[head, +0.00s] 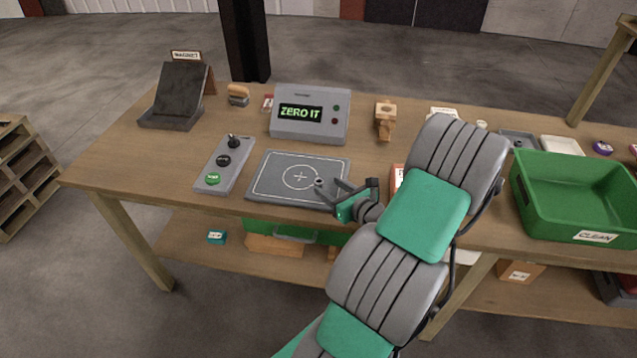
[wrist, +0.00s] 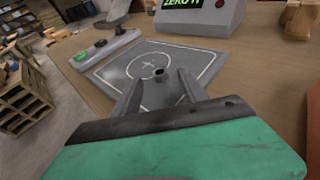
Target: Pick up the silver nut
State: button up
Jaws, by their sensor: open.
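A small grey nut (head: 319,183) with a dark hole lies on the grey plate (head: 268,187), right of the plate's cross mark. It also shows in the wrist view (wrist: 159,72), just beyond the fingertips and roughly in line with the gap between them. My gripper (head: 331,189) is open and empty over the right front part of the plate. Its two spread fingers show in the wrist view (wrist: 159,84). I cannot tell how high the fingertips are above the plate.
A display box (head: 310,120) reading "ZERO IT" stands behind the plate. A control panel (head: 223,165) with a lever and buttons lies left. A dark magnet stand (head: 172,97) is at the back left. A green bin (head: 577,223) marked "CLEAN" stands right.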

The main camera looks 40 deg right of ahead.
aim_at(320, 182)
jog(key=x, duration=0.4)
jog(key=shift+f, duration=0.15)
jog(key=shift+s, duration=0.1)
jog(key=shift+c, duration=0.4)
grip_shut()
